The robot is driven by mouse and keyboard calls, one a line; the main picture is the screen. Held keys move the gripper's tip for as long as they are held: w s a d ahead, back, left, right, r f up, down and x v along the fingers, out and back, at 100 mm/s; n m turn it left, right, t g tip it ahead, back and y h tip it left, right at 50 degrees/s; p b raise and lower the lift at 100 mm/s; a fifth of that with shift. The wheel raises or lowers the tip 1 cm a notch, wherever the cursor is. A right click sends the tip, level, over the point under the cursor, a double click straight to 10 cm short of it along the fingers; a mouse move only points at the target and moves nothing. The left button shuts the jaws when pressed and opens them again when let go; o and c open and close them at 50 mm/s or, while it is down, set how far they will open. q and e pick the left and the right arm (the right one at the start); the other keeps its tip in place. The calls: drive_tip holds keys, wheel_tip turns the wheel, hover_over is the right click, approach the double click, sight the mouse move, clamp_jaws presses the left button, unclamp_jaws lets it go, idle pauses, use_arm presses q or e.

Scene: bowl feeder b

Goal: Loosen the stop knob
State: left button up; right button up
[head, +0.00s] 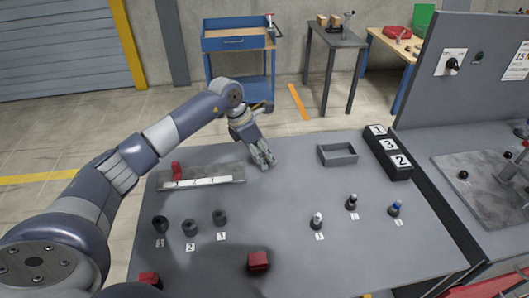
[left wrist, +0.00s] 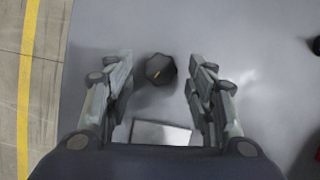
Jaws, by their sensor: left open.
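A dark lobed knob with a small yellow mark (left wrist: 160,70) shows in the left wrist view, between the two fingers of my left gripper (head: 264,157). The fingers are apart, with a gap on each side of the knob. Below the knob in that view is a white plate (left wrist: 160,133). In the head view my left gripper points down at the table by the right end of a grey fixture with a white numbered strip (head: 205,182). The knob cannot be made out there. A red part (head: 177,171) stands on the fixture's left end. My right gripper is not seen.
Three dark round pieces (head: 190,228) stand at the table's left front, and three small knobbed pieces (head: 351,202) at the right. An empty grey tray (head: 338,154) and a black numbered box (head: 388,152) are at the back right.

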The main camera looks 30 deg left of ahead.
use_arm(q)
drive_tip(key=shift+w+d+f, duration=0.1)
drive_tip(key=shift+d+f, duration=0.05)
drive_tip(key=shift+f, duration=0.45)
drive_tip(key=c, duration=1.1)
drive_tip(key=shift+o, duration=0.2)
drive_tip(key=shift+n, duration=0.3)
